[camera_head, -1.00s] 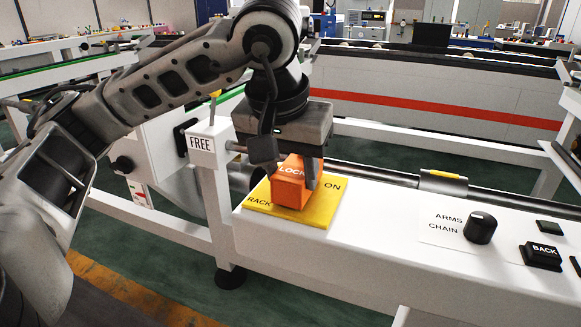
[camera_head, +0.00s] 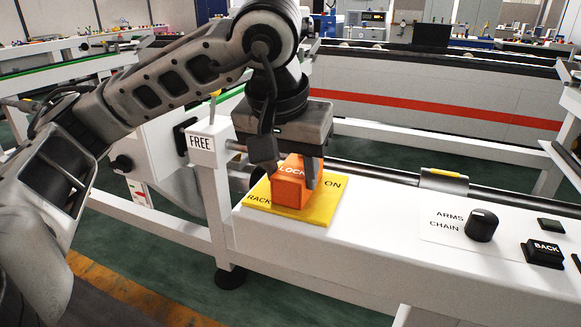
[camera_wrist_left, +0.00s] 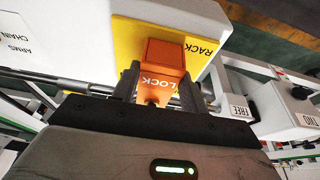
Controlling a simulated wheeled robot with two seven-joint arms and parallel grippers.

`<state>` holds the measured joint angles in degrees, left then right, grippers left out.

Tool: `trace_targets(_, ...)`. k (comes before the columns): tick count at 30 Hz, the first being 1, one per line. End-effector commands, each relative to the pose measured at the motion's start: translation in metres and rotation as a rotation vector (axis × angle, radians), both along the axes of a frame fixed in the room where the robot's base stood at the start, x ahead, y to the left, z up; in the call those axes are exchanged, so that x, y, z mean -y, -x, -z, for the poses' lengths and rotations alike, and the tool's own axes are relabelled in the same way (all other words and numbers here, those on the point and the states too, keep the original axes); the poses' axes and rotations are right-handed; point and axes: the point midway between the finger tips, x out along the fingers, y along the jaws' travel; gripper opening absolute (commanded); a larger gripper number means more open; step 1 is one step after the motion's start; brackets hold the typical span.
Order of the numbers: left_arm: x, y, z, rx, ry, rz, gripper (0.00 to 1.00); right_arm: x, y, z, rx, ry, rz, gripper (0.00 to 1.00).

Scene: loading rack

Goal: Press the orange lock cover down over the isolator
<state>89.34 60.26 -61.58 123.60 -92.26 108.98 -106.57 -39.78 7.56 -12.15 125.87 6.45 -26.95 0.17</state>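The orange lock cover (camera_head: 289,188), a small box marked LOCK, is at the yellow plate (camera_head: 319,209) marked RACK and ON, on the white panel. The cover also shows in the left wrist view (camera_wrist_left: 163,60). My left gripper (camera_head: 294,176) points down with its fingers on either side of the cover, shut on it. In the left wrist view the fingers (camera_wrist_left: 158,84) flank the cover's near end. The isolator is hidden, and I cannot tell whether the cover's bottom touches the plate. My right gripper is not in view.
A black knob (camera_head: 481,225) marked ARMS and CHAIN and a black BACK button (camera_head: 543,255) are to the right on the panel. A rail runs behind.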

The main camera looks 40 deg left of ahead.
Motion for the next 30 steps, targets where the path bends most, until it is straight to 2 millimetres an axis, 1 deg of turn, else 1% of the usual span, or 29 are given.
trace_targets(1, 0.000, 0.000, 0.001, -0.003, -0.001, 0.001, 0.54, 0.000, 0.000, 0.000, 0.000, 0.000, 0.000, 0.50)
trace_targets(2, 0.000, 0.000, 0.001, -0.003, -0.001, 0.001, 0.63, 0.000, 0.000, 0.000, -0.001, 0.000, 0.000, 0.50)
trace_targets(3, 0.000, 0.000, 0.001, -0.003, -0.001, 0.001, 0.69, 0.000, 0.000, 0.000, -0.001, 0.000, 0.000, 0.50)
trace_targets(13, 0.000, 0.000, 0.001, -0.003, -0.001, 0.001, 0.69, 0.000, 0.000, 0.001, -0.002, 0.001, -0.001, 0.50)
trace_targets(14, 0.000, 0.001, -0.001, -0.002, 0.000, 0.001, 0.69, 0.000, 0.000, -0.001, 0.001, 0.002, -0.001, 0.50)
trace_targets(17, 0.002, 0.004, -0.014, 0.000, 0.001, 0.000, 0.69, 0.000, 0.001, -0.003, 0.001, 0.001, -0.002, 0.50)
trace_targets(19, 0.003, 0.008, -0.028, 0.002, 0.001, 0.002, 0.69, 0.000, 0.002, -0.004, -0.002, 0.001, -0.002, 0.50)
trace_targets(22, 0.004, 0.015, -0.053, 0.004, 0.000, 0.001, 0.69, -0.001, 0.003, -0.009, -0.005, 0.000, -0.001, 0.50)
trace_targets(24, 0.005, 0.020, -0.074, 0.006, -0.001, 0.000, 0.69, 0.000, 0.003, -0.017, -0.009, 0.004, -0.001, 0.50)
trace_targets(25, 0.005, 0.023, -0.081, 0.005, -0.001, 0.000, 0.69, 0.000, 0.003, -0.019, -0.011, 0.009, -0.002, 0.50)
trace_targets(27, 0.007, 0.027, -0.097, 0.005, -0.001, 0.000, 0.69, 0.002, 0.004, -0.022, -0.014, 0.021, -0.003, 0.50)
trace_targets(30, 0.008, 0.034, -0.118, 0.003, 0.000, -0.001, 0.69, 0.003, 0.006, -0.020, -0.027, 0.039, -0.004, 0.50)
